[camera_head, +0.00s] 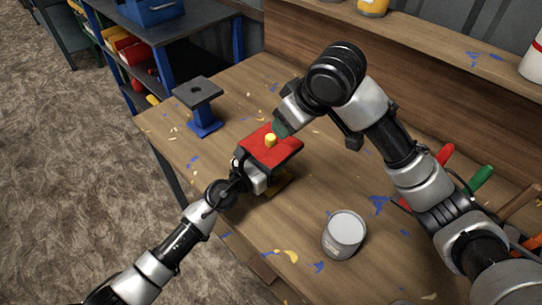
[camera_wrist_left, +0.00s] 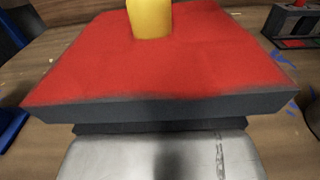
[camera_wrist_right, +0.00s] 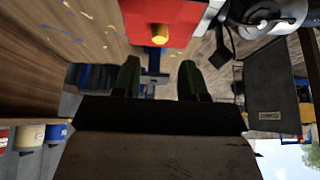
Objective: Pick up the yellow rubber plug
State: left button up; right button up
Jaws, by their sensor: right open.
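The yellow rubber plug (camera_head: 270,140) stands upright on a square red-topped plate (camera_head: 287,148) above the workbench. The plug (camera_wrist_left: 150,18) and red plate (camera_wrist_left: 90,60) fill much of the left wrist view. My right gripper (camera_head: 280,128) is just behind the plug in the head view. In the right wrist view its two dark green fingers (camera_wrist_right: 158,80) are apart and empty, with the plug (camera_wrist_right: 158,34) beyond their tips. My left gripper (camera_head: 250,178) is at the near left side of the plate; its fingers are hidden, so I cannot tell its grip.
A grey can (camera_head: 344,234) stands on the workbench (camera_head: 310,210) at the near right. A blue stand with a dark square top (camera_head: 199,95) is at the back left. Red and green handled tools (camera_head: 481,178) are at the right. Blue and yellow flakes litter the bench.

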aim_at(271, 136)
pick_arm(q)
jog(key=c, duration=0.7)
jog(key=shift+c, duration=0.7)
pick_arm(e)
jog(key=shift+o, duration=1.2)
jog(key=w+a+r+g+h, duration=0.2)
jog(key=w+r+g+h, duration=0.1)
jog(key=r, duration=0.1)
jog(key=f, duration=0.6)
jog(key=shift+w+a, duration=0.35)
jog(key=shift+a, duration=0.05)
jog(key=shift+a+f, duration=0.25)
jog(key=shift+f, duration=1.15)
jog(key=shift+a+f, duration=0.2)
jog(key=shift+f, duration=1.2)
